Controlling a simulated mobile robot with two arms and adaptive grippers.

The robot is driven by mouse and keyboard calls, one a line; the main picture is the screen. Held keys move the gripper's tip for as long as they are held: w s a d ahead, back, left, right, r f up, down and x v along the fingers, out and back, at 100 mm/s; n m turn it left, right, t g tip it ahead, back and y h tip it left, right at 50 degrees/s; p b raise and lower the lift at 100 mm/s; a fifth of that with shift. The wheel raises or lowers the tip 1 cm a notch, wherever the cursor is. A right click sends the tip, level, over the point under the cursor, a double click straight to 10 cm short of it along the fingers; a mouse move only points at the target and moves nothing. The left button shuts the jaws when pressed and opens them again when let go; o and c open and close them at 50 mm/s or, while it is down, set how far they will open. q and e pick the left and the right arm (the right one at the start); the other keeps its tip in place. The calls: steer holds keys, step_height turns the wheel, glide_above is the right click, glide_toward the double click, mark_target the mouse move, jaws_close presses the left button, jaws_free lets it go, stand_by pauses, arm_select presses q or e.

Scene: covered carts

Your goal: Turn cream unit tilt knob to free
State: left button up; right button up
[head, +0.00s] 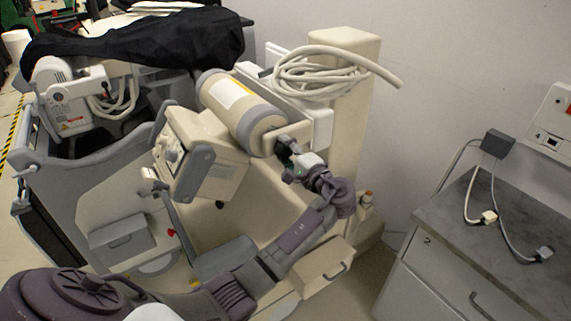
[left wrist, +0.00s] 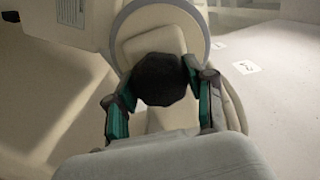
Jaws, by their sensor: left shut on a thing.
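The cream unit (head: 198,150) has a boxy head with grey edges and a cylindrical tube housing (head: 240,105) on an arm from a cream column. In the left wrist view, a dark, faceted knob (left wrist: 161,84) sits on a cream block in front of a round grey-rimmed end (left wrist: 201,32). My left gripper (head: 284,151) is at the right end of the housing. Its green-sided fingers (left wrist: 160,74) are shut on the knob, one on each side. The knob's marking and tilt setting cannot be read. My right gripper is not in view.
A cream column (head: 349,120) with a coiled cable (head: 325,72) stands behind the housing. A grey-topped cabinet (head: 487,222) with loose cables stands at the right. A black cover (head: 140,45) drapes a second unit at the left. Floor shows between column and cabinet.

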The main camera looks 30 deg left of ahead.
arm_select(q)
steer(key=n+b, duration=0.2)
steer(key=b, duration=0.2)
steer(key=n+b, duration=0.3)
steer(key=b, duration=0.1)
steer(key=n+b, duration=0.2)
steer(key=b, duration=0.2)
steer(key=shift+f+n, duration=0.4)
steer(key=shift+r+n+b, duration=0.25)
steer(key=shift+n+b, duration=0.65)
steer(key=shift+b, duration=0.4)
steer(key=o, duration=1.2)
steer(key=shift+r, duration=0.1)
steer(key=shift+c, duration=0.2)
steer(key=shift+d, duration=0.1)
steer(key=v, duration=1.2)
